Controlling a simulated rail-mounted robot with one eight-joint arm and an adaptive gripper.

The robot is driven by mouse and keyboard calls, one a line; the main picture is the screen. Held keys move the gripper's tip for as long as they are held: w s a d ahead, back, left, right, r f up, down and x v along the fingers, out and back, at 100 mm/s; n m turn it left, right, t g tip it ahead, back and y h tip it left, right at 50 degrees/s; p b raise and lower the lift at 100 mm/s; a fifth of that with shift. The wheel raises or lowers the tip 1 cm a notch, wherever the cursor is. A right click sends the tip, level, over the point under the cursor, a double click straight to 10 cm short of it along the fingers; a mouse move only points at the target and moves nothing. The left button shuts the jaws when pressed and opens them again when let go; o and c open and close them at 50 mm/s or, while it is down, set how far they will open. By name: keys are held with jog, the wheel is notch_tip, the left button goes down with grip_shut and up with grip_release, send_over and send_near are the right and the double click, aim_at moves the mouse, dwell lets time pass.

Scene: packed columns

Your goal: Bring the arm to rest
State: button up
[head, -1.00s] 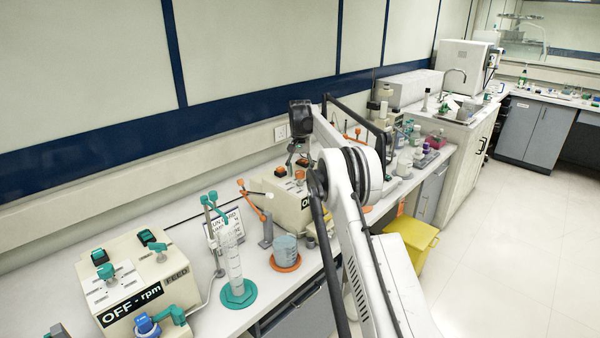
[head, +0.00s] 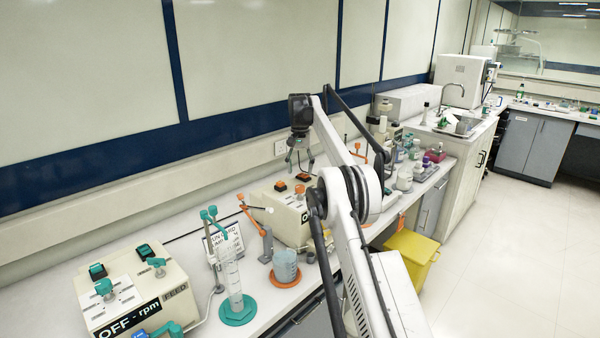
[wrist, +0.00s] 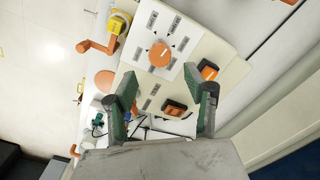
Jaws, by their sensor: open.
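My arm (head: 340,150) reaches up and bends over the bench in the head view. My gripper (head: 298,158) hangs from its end, fingers down, above the beige control box with orange knobs (head: 278,212). In the wrist view my gripper (wrist: 164,95) shows two green-padded fingers spread wide with nothing held between them. The box (wrist: 185,45) lies below and beyond the fingers, with an orange dial and orange switches on its panel. I see no contact between fingers and box, though the arm partly hides the box in the head view.
A second beige box (head: 135,290) marked OFF - rpm stands front left. A measuring cylinder (head: 232,280) on a teal base and a blue beaker (head: 285,266) stand between. Bottles (head: 412,150) crowd the bench behind. A yellow bin (head: 412,252) stands on clear floor to the right.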

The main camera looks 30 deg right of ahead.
dwell(0.4)
jog(key=s+a+r+n+t+b, duration=0.2)
jog(key=s+a+r+n+t, duration=0.1)
jog(key=s+a+r, duration=1.05)
jog(key=s+a+r+b, duration=0.1)
jog(key=s+a+r, duration=0.2)
jog(key=s, duration=0.4)
jog(key=s+a+f+n+t+b, duration=0.1)
jog(key=s+a+f, duration=0.2)
jog(key=s+f, duration=0.3)
jog(key=s+a+f+n+t+b, duration=0.1)
jog(key=s+a+f, duration=0.2)
jog(key=s, duration=1.4)
jog(key=s+a+f+n+t+b, duration=0.1)
jog(key=s+a+f, duration=0.3)
jog(key=s+f, duration=0.4)
jog(key=s+n+t, duration=0.1)
jog(key=s, duration=0.2)
jog(key=shift+s+f, duration=0.2)
jog(key=shift+f, duration=0.15)
